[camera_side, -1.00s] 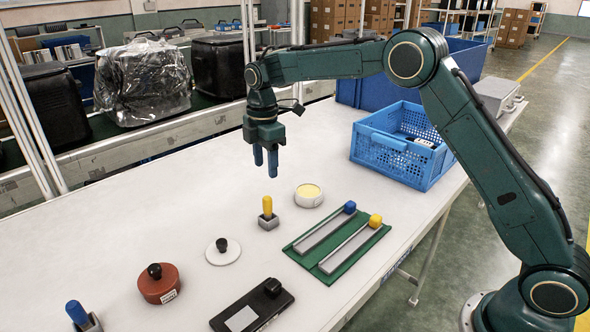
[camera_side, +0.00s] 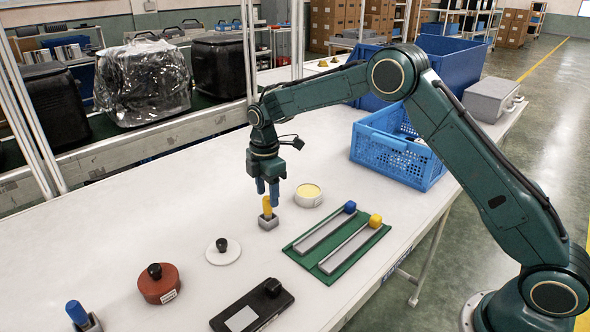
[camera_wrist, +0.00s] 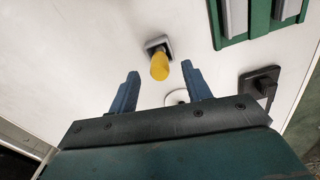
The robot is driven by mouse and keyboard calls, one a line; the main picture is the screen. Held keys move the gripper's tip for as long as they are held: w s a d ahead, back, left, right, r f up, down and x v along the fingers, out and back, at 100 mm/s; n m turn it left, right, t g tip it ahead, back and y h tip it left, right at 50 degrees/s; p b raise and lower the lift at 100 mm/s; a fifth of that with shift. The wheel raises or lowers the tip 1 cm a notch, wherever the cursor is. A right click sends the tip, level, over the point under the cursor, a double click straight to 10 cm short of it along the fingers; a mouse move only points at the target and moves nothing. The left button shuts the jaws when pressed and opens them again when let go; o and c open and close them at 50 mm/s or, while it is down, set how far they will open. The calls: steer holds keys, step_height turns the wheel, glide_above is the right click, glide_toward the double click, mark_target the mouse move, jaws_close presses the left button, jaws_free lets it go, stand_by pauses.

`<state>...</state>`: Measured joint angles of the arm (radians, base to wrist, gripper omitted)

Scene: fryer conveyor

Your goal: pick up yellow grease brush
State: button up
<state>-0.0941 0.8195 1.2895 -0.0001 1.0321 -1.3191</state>
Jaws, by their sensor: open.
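The yellow grease brush (camera_side: 267,206) stands upright in a small grey holder (camera_side: 269,223) on the white table. My gripper (camera_side: 268,189) points down just above and around the top of the brush handle in the side view, and its blue fingers partly overlap it there. In the wrist view the yellow brush (camera_wrist: 159,68) and its holder (camera_wrist: 157,42) show beyond and between the blue fingertips of my gripper (camera_wrist: 161,73). The fingers are apart and nothing is held between them. Whether a finger touches the handle cannot be told.
A white dish with yellow contents (camera_side: 308,195) stands close right of the brush. A green tray (camera_side: 304,254) with two grey bars lies in front right. A white lid (camera_side: 223,257), red pot (camera_side: 159,290), black plate device (camera_side: 250,311) and blue-handled brush (camera_side: 77,314) stand nearer. A blue crate (camera_side: 374,167) stands behind.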

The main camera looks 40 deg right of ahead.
steer(key=shift+a+f, duration=0.1)
steer(key=shift+f, duration=2.5)
jaws_close()
steer(key=shift+r, duration=0.15)
step_height(320, 180, up, 20)
